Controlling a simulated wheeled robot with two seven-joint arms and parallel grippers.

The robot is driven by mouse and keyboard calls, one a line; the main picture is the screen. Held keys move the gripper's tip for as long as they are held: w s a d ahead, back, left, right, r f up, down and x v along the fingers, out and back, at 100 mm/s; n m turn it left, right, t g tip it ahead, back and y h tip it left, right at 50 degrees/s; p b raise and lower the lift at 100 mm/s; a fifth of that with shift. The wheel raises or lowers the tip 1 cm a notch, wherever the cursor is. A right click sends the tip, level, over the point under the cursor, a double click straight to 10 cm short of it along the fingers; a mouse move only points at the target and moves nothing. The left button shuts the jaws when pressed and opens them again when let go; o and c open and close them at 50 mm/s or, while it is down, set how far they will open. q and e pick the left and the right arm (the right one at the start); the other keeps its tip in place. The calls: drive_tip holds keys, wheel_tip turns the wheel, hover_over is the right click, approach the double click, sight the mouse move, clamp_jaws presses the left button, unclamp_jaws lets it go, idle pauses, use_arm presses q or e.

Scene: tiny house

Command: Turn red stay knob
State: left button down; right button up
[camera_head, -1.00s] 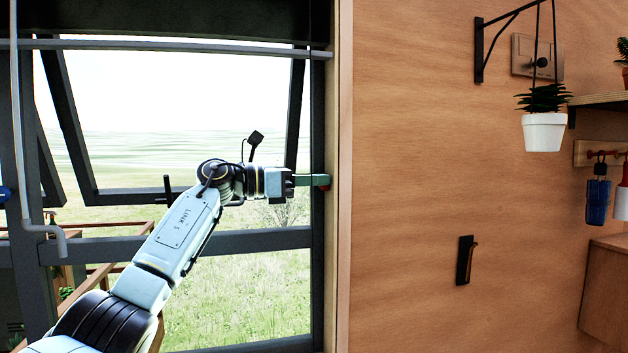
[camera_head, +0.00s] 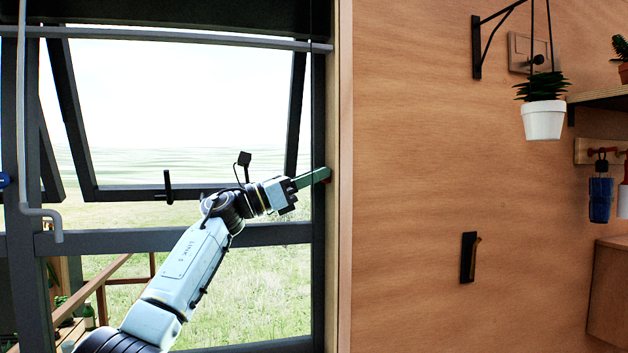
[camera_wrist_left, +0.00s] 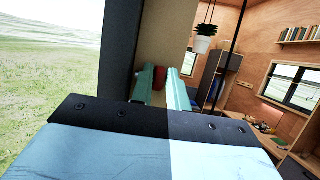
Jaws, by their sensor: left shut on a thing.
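The red stay knob (camera_wrist_left: 188,62) shows in the left wrist view at the tips of my left gripper (camera_wrist_left: 167,76), against the window's side post. My left gripper (camera_head: 321,176) is shut on the knob, with its pale green fingers on either side of it. In the head view its fingers slant up to the right and reach the right edge of the window frame. The knob is mostly hidden by the fingers there. The tilted window sash (camera_head: 140,192) stands open outward. My right gripper is in no view.
A wooden wall (camera_head: 410,150) stands just right of the window, with a dark hook (camera_head: 468,258) and a hanging white plant pot (camera_head: 543,120). A bent grey rod (camera_head: 22,110) runs down the window's left side. A blue knob (camera_head: 4,180) is at the far left.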

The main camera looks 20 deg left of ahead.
use_arm(q)
drive_tip(key=c, duration=1.4)
unclamp_jaws()
drive_tip(key=shift+o, duration=0.2)
drive_tip(key=s+a+f+b, duration=0.1)
drive_tip(key=s+a+b, duration=0.3)
drive_tip(key=s+a, duration=0.4)
drive_tip(key=shift+s+a, duration=0.2)
drive_tip(key=shift+a, duration=1.95)
